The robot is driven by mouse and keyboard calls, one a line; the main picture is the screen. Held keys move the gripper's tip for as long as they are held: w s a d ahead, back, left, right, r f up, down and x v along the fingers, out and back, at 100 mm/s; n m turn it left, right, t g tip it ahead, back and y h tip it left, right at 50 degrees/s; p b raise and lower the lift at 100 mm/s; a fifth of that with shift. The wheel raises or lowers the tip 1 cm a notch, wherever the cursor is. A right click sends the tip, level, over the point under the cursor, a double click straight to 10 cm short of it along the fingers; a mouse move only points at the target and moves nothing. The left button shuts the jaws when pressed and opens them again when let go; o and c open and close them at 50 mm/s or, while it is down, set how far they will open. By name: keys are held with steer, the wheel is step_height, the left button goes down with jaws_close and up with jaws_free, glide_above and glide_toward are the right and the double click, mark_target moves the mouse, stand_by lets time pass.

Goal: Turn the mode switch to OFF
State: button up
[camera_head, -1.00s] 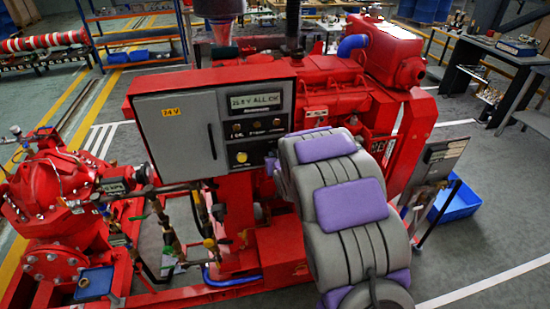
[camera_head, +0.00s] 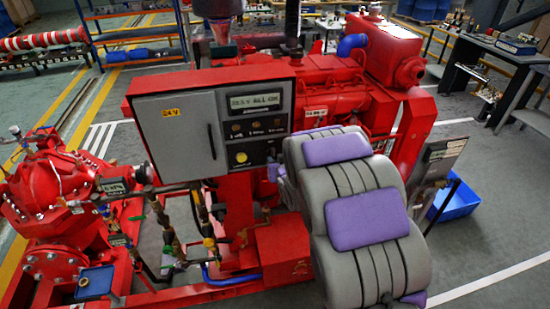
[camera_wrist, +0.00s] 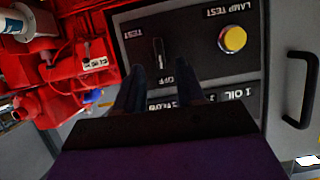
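The view is turned, so the lettering appears inverted. My gripper (camera_wrist: 158,80) is open, its two dark fingers apart below the switch in the picture. The gap between them lines up roughly with the switch; I cannot tell whether they touch it. In the head view my gripper (camera_head: 274,168) is at the panel's lower right, partly hidden by my arm. The switch's setting is not clear.
A yellow lamp test button (camera_wrist: 232,39) sits beside the switch. The grey cabinet door (camera_head: 180,135) has a black handle (camera_wrist: 301,90). A red engine (camera_head: 330,85) stands behind, and red pump parts (camera_head: 50,190) at left. A blue bin (camera_head: 455,200) is on the floor.

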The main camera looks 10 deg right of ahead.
steer(key=b+v, duration=0.8)
steer(key=v, duration=0.4)
steer(key=shift+s, duration=0.25)
steer(key=shift+f, duration=0.1)
stand_by(0.4)
